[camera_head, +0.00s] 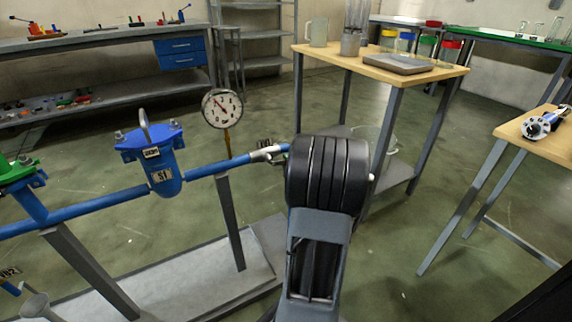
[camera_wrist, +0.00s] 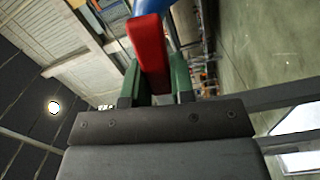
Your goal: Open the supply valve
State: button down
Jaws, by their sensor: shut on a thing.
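In the wrist view, a red lever (camera_wrist: 150,48), which looks like the valve handle, runs between the two green fingers of my gripper (camera_wrist: 155,80). The fingers are shut on it, one on each side. A blue part (camera_wrist: 139,6) shows at the lever's far end. In the head view, my dark arm covers the right end of the blue pipe (camera_head: 219,167), and the gripper and the red lever are hidden behind it. The valve body cannot be made out there.
A blue filter housing (camera_head: 166,172) and a pressure gauge (camera_head: 222,108) stand on the pipe line left of my arm. A wooden-topped table (camera_head: 345,58) with jars is behind, and another table (camera_head: 545,143) stands at right. Open green floor (camera_head: 450,130) lies between them.

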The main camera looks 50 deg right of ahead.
dwell(0.3)
jog(key=c, duration=1)
grip_release()
jog(key=shift+o, duration=0.2)
jog(key=v, duration=1.4)
jog(key=shift+w+r, duration=0.1)
